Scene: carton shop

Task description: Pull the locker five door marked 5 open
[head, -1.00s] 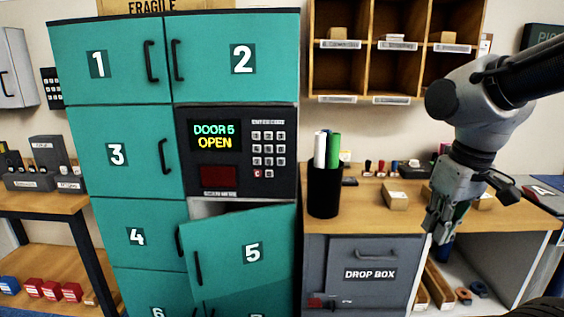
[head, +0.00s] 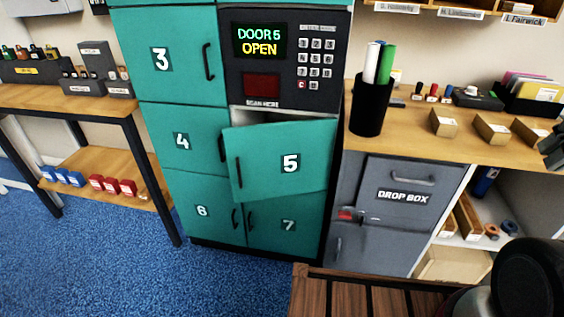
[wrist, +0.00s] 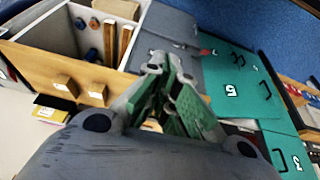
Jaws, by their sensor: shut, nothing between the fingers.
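The teal locker door marked 5 (head: 290,150) stands partly open in the head view. Its left edge is swung out and a pale gap shows along its top. Its black handle (head: 239,172) is near the left edge. The door also shows in the wrist view (wrist: 222,80), beyond my fingers. My gripper (wrist: 163,72) is shut and empty, apart from the door. In the head view only a bit of it shows at the right edge. The locker's inside is mostly hidden.
A grey drop box (head: 402,197) stands right of the lockers, under a wooden counter (head: 405,140) with a black pen cup (head: 369,108) and small cartons. A slatted wooden surface (head: 345,292) is in the foreground. Blue carpet (head: 120,250) is free at the left front.

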